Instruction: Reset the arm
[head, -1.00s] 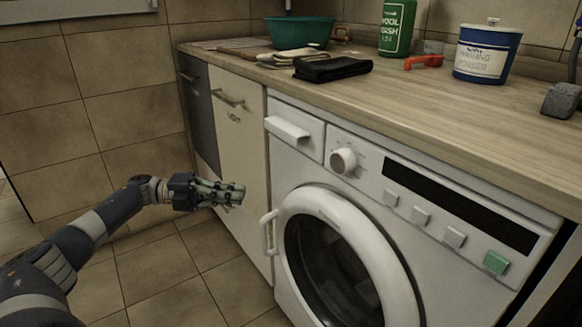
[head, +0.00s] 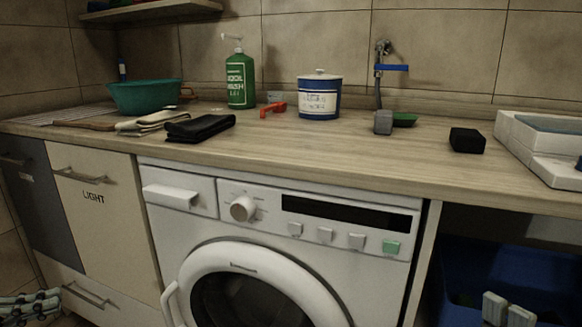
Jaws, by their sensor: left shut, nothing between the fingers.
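My left gripper (head: 32,304) is at the lower left edge of the head view, beside the lower front of the cabinet. Its grey fingers are shut with nothing between them, and part of it is cut off by the frame edge. It is apart from the washing machine (head: 205,232) and below the worktop.
The worktop (head: 330,155) holds a teal basin (head: 145,97), green wash bottle (head: 240,80), blue-and-white tub (head: 320,97), dark cloth (head: 200,127) and black block (head: 467,140). A white sink (head: 510,135) stands right.

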